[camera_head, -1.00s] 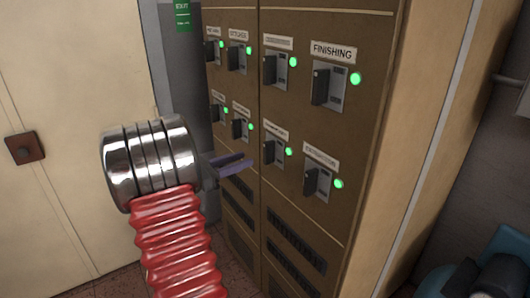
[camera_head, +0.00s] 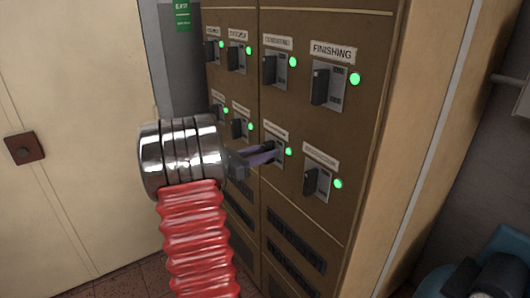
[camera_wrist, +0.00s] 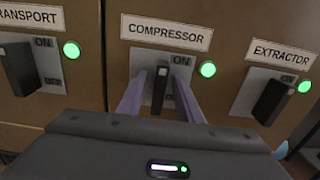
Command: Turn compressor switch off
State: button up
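The compressor switch (camera_wrist: 160,84) is a dark lever on a grey plate under the COMPRESSOR label (camera_wrist: 167,35) in the wrist view. Its lever stands upright, near the ON mark. The green lamp (camera_wrist: 208,69) beside it is lit. My gripper (camera_wrist: 161,76) is open, with one purple finger on each side of the lever and a gap visible to each. Contact cannot be told. In the head view, my gripper (camera_head: 272,152) reaches the same switch and covers much of it; its lit lamp (camera_head: 289,152) shows to the right.
The TRANSPORT switch (camera_wrist: 17,68) is on the left and the EXTRACTOR switch (camera_wrist: 273,101) on the right, both with lit green lamps. The FINISHING switch (camera_head: 328,86) is higher on the brown cabinet. A cream door (camera_head: 75,80) stands at the left.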

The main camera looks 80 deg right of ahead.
jog(key=shift+c, duration=0.5)
grip_shut()
jog(key=shift+m, duration=0.5)
jog(key=m, duration=0.3)
jog(key=shift+s+a, duration=0.1)
jog(key=shift+s, duration=0.05)
jog(key=m, duration=0.5)
jog(key=shift+s+a+f, duration=0.15)
jog(key=shift+s+a+f+m, duration=0.1)
jog(key=shift+f+m, duration=0.05)
jog(key=shift+m, duration=1.4)
jog(key=shift+f+m, duration=0.2)
jog(key=shift+m, duration=1.3)
jog(key=shift+s+a+f+m, duration=0.1)
jog(key=shift+f+m, duration=0.05)
jog(key=shift+m, duration=1.4)
